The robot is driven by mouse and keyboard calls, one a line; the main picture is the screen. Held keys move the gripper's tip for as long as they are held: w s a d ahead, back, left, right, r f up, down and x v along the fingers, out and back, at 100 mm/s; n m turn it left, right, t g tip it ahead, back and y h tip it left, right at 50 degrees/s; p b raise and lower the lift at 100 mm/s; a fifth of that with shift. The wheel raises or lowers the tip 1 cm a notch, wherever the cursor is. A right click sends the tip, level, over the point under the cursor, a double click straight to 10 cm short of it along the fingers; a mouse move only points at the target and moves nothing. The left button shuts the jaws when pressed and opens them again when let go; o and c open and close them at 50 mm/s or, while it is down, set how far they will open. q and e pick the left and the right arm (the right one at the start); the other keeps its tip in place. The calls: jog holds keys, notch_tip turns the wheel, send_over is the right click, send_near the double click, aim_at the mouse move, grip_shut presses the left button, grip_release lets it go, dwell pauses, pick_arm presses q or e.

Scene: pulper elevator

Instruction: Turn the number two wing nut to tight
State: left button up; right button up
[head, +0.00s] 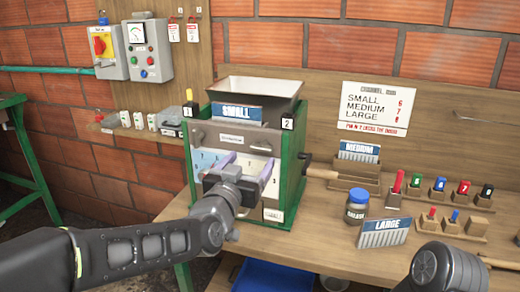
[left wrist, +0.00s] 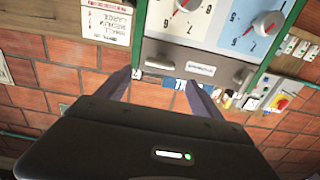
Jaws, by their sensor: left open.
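The pulper (head: 291,185) is a green-framed machine with a grey hopper and a blue SMALL plate (head: 236,113). A number 2 tag (head: 287,123) sits at its upper right corner, a number 1 tag (head: 187,111) at its upper left. A small grey fitting below tag 2, apparently the number two wing nut (head: 262,150), is too small to read its turn. My left gripper (head: 247,170) is open and empty before the front panel, slightly below that fitting. The wrist view shows the panel upside down, beyond the open fingers (left wrist: 160,90).
A wooden handle (head: 322,173) sticks out at the pulper's right. The bench holds a MEDIUM plate (head: 359,151) in a rack, a LARGE plate (head: 383,233), a grease jar (head: 357,207) and several coloured pegs. A blue bin (head: 272,276) stands below. My right arm shows at the lower right.

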aim_at(260, 149)
pick_arm(q)
jog(key=p+x, duration=0.1)
jog(key=x, duration=0.6)
jog(key=shift+w+d+f+p, duration=0.1)
jog(key=shift+w+p, duration=0.15)
jog(key=shift+p, duration=0.15)
jog(key=shift+c, duration=0.2)
jog(key=c, duration=1.3)
